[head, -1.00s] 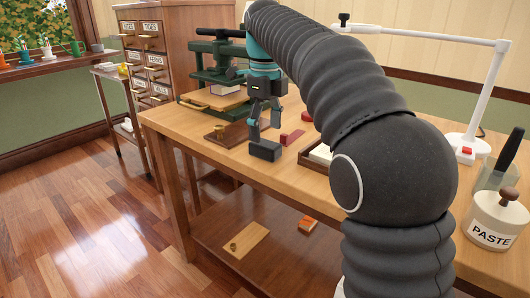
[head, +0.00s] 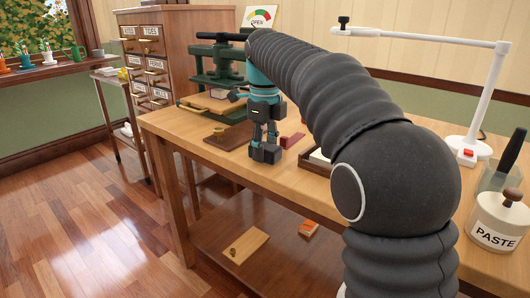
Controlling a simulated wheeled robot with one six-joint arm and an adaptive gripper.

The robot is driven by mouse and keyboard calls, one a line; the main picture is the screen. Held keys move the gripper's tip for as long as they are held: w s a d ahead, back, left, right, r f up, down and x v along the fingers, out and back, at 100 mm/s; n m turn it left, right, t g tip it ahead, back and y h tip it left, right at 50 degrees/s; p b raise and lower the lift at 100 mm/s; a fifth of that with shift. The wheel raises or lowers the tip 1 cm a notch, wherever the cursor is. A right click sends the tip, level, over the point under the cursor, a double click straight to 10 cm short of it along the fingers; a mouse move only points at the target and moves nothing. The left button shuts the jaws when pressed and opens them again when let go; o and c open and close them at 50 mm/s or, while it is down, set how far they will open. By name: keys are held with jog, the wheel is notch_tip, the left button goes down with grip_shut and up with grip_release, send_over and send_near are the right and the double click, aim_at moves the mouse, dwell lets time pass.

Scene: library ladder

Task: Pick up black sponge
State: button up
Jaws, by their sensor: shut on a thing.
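The black sponge (head: 266,154) is a small dark block at the near edge of the wooden workbench (head: 205,124), left of centre in the head view. My gripper (head: 265,143) is teal and black. It points down over the sponge, with its fingers closed on it. The fingertips partly cover the sponge. I cannot tell whether the sponge touches the bench top or is just above it.
A brown board with a brass knob (head: 218,132) lies left of the gripper, and a red block (head: 292,140) lies right. A green press (head: 217,75) stands behind. A tray (head: 318,160), white lamp (head: 468,148) and paste jar (head: 498,220) are further right.

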aim_at(267, 145)
jog(key=shift+r, duration=0.4)
jog(key=r, duration=0.1)
jog(key=r+p, duration=0.1)
jog(key=r, duration=0.2)
jog(key=shift+d, duration=0.3)
jog(key=s+d+r, duration=0.3)
jog(key=d+r, duration=0.3)
jog(key=d, duration=0.4)
jog(key=shift+s+d+p, duration=0.15)
jog(key=shift+d+p, duration=0.15)
jog(key=shift+p, duration=0.15)
jog(key=shift+r, duration=0.1)
